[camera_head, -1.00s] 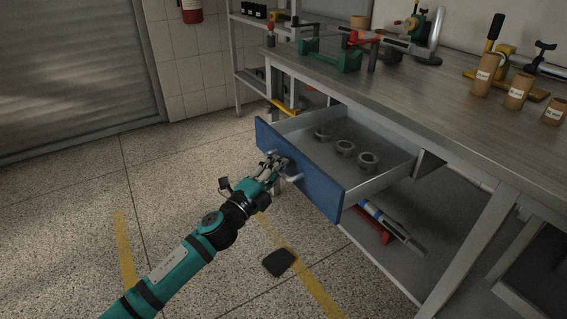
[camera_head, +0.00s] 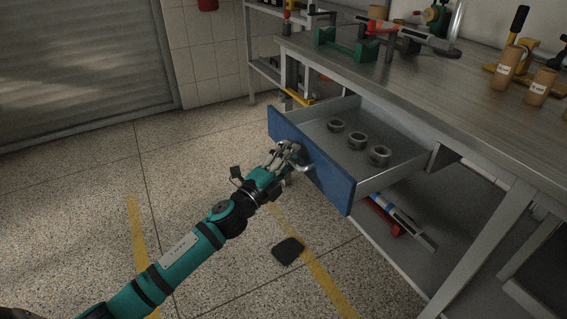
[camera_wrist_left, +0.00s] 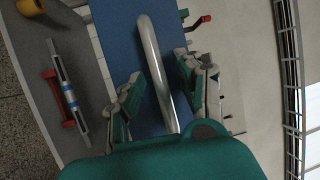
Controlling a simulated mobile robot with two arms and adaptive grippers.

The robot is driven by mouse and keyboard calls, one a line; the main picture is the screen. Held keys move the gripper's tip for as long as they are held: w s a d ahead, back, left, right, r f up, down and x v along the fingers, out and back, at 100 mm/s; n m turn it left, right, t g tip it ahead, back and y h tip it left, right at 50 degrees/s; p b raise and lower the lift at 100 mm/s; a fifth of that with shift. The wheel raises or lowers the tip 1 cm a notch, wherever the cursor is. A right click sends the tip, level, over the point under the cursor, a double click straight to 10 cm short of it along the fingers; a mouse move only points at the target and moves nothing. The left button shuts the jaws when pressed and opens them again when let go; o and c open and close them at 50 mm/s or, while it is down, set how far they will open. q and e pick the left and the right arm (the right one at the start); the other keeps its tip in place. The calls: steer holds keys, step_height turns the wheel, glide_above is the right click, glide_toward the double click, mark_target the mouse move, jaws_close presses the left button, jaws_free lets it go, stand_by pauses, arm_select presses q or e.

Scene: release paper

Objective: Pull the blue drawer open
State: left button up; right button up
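The blue drawer (camera_head: 330,177) stands pulled out from under the workbench, its grey tray in view with several grey rings inside. Its silver handle (camera_head: 306,169) is on the blue front and also shows in the left wrist view as a curved bar (camera_wrist_left: 153,65). My left gripper (camera_head: 289,153) is at the handle. In the left wrist view the left gripper's fingers (camera_wrist_left: 158,92) are spread apart, one on each side of the bar, with gaps visible between them and the bar. My right gripper is not in view.
The grey workbench (camera_head: 465,95) carries tools and brown containers (camera_head: 507,68). A lower shelf holds a red and a blue-white tool (camera_head: 411,228). A dark flat object (camera_head: 288,250) lies on the floor.

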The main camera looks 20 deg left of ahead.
arm_select(q)
steer(key=v, duration=1.2)
